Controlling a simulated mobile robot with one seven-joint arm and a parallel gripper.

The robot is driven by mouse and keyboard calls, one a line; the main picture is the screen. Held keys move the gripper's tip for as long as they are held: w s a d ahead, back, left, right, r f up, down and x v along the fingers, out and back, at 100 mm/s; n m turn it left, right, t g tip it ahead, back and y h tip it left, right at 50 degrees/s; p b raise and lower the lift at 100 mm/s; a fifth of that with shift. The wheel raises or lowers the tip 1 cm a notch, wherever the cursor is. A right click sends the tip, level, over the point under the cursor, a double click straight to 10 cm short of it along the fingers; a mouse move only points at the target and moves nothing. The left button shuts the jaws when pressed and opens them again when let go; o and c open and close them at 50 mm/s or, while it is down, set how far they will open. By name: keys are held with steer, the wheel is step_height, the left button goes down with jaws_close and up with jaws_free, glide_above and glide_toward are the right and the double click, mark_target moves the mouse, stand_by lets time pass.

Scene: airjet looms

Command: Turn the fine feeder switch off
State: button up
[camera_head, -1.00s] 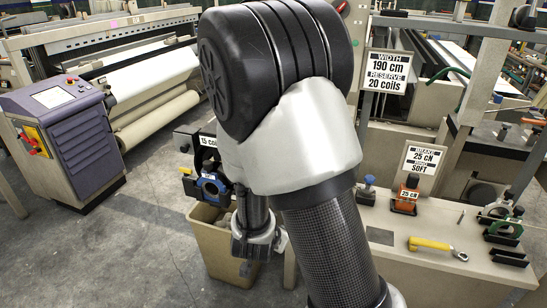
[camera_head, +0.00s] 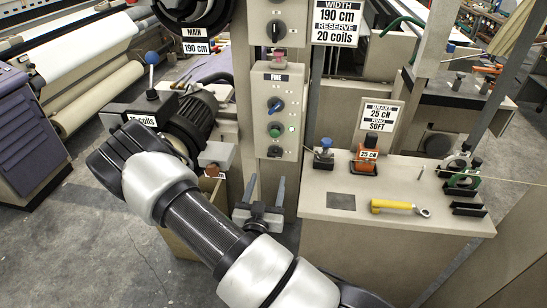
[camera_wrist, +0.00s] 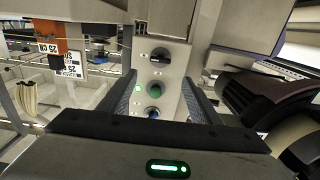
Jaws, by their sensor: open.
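The grey control box labelled FINE (camera_head: 278,77) stands in the middle of the head view. Its front carries a blue knob (camera_head: 275,104), set at a slant, a green knob (camera_head: 275,129) with a lit green lamp (camera_head: 292,128) beside it, and a black knob (camera_head: 275,151) lowest. My gripper (camera_head: 265,182) is open and empty, its two fingers pointing towards the box from below. In the wrist view the box shows upside down between the fingers (camera_wrist: 161,78), with the black knob (camera_wrist: 160,55) on top, the green knob (camera_wrist: 156,87) below, and the blue knob (camera_wrist: 152,112) nearest my palm.
Another box with a black knob (camera_head: 276,28) sits above. A black feeder (camera_head: 190,120) stands left, close to my arm. A table (camera_head: 330,215) at right holds a yellow tool (camera_head: 395,206) and an orange brake (camera_head: 367,160). A tan bin (camera_head: 180,240) lies partly behind my arm.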

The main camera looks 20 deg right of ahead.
mark_target(274, 156)
steer(key=x, duration=1.1)
steer(key=shift+w+d+p, duration=0.25)
steer(key=shift+p, duration=0.1)
steer(key=shift+c, duration=0.5)
steer(key=c, duration=0.9)
steer(key=shift+c, duration=0.2)
